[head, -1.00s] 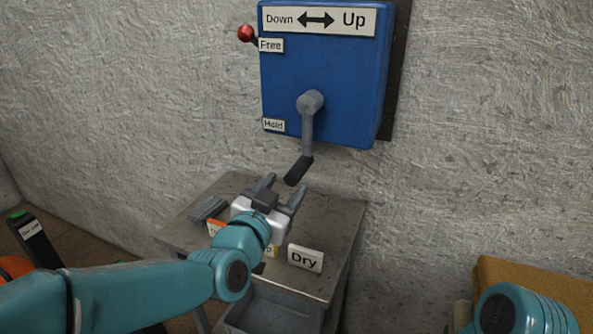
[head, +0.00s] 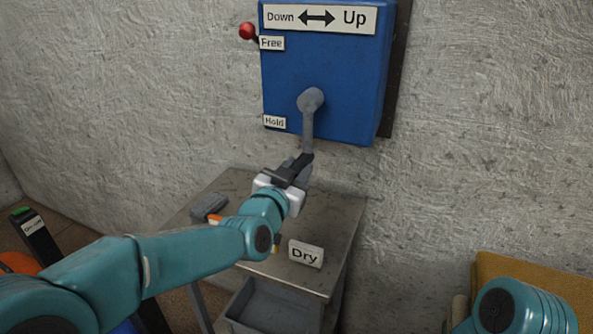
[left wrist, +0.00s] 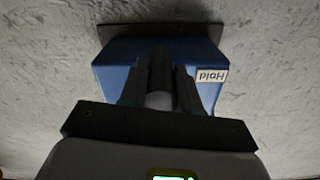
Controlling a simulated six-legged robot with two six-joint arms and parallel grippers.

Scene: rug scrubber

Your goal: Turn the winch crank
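The winch crank (head: 308,128) hangs down from a hub on the front of the blue winch box (head: 338,75). Its black handle (head: 302,166) is at the lower end, partly hidden by my gripper. My left gripper (head: 297,168) is at the handle, with a finger on each side and little gap, so it appears shut on it. In the left wrist view the dark handle (left wrist: 160,72) lies between the fingers, in front of the blue box (left wrist: 110,72). My right arm shows at the lower right; its gripper is out of view.
A red-knobbed lever (head: 247,31) sits at the box's left, beside the Free label (head: 271,43). A grey table (head: 335,215) with a Dry sign (head: 305,254) stands below. A grey bin (head: 270,310) is under it. The wall is bare around the box.

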